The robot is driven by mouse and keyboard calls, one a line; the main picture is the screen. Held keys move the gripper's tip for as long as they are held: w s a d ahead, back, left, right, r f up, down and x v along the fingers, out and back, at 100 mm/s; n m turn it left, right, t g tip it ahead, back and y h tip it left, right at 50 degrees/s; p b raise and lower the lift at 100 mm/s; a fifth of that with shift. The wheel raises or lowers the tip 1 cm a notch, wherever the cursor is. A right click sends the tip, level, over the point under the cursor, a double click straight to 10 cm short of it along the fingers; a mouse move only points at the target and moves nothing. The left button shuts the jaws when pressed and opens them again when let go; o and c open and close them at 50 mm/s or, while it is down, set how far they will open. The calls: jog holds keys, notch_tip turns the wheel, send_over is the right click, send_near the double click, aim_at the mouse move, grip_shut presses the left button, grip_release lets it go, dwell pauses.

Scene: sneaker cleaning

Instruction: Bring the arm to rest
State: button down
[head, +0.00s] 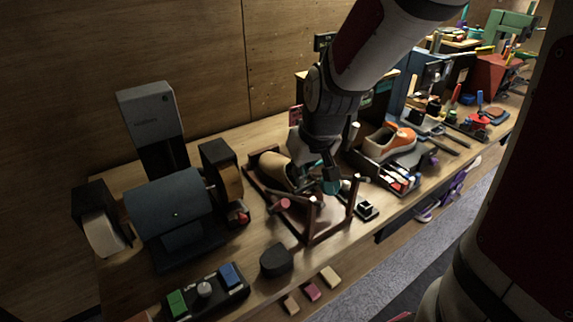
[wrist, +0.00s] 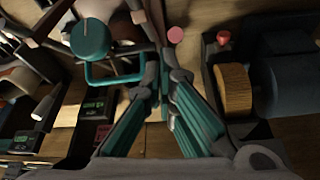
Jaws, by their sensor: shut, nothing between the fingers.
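My gripper (head: 331,182) hangs pointing down over the workbench, close to a dark wooden rack (head: 318,232). In the wrist view my gripper (wrist: 165,72) has teal-padded fingers, shut with nothing held between them. A tan shoe form (head: 272,168) lies by the rack, partly hidden behind my arm. An orange and white sneaker (head: 391,139) sits on a dark box to the right. In the wrist view a round teal knob (wrist: 90,40) and a teal bar lie to the left of the fingers. I cannot tell whether the gripper touches the rack.
A bench grinder-like machine (head: 172,207) with wheels stands on the left, with a tall grey box (head: 152,125) behind it. A button panel (head: 205,290), a dark block (head: 277,261) and small coloured blocks (head: 312,291) lie in front. Crowded tools fill the bench's far right.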

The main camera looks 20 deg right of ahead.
jog(key=shift+s+r, duration=0.15)
jog(key=shift+r, duration=0.05)
dwell(0.4)
jog(key=s+a+r, duration=0.2)
jog(key=s+r, duration=0.4)
jog(key=s, duration=0.3)
jog(key=s+a+r, duration=0.1)
jog(key=s+r, duration=0.5)
jog(key=s, duration=0.2)
jog(key=shift+s+a+r+t, duration=0.15)
jog(key=shift+s+a+t, duration=0.2)
jog(key=shift+t, duration=0.05)
